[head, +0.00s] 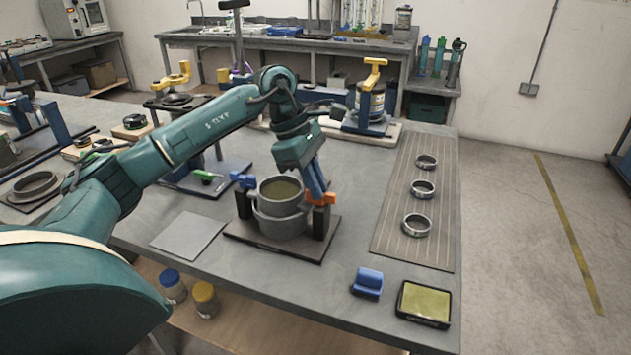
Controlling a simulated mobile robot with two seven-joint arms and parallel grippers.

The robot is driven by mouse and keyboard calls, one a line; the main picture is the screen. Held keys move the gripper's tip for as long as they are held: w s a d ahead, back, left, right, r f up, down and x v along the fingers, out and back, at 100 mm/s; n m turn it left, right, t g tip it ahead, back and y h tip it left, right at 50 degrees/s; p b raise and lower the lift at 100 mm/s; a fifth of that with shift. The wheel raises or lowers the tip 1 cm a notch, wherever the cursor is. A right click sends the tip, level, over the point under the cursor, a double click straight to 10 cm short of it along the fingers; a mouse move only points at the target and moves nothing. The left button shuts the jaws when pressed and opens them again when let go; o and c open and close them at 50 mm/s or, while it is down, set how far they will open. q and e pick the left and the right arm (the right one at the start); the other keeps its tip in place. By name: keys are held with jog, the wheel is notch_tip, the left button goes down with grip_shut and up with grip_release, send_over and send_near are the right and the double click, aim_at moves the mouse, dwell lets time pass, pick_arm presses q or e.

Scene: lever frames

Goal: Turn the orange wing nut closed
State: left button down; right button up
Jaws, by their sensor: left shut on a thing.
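The orange wing nut (321,198) sits on the right dark post of a clamp stand. A blue wing nut (243,180) sits on its left post. A grey-green round pot (281,207) stands between the posts on a dark base plate (258,241). My left gripper (320,193) reaches down from above with its blue fingers at the orange wing nut and is shut on it. The fingers hide part of the nut, so its exact angle is hard to tell. My right gripper is not in view.
A thin grey plate (188,235) lies left of the stand. A blue block (367,281) and a tray with a yellow-green pad (424,303) lie at the front right. Several rings lie on a ribbed mat (389,238). A yellow-handled press (372,92) stands behind.

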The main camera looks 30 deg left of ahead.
pick_arm(q)
jog(key=c, duration=1.5)
grip_release()
jog(key=v, duration=1.3)
jog(key=shift+r, duration=0.1)
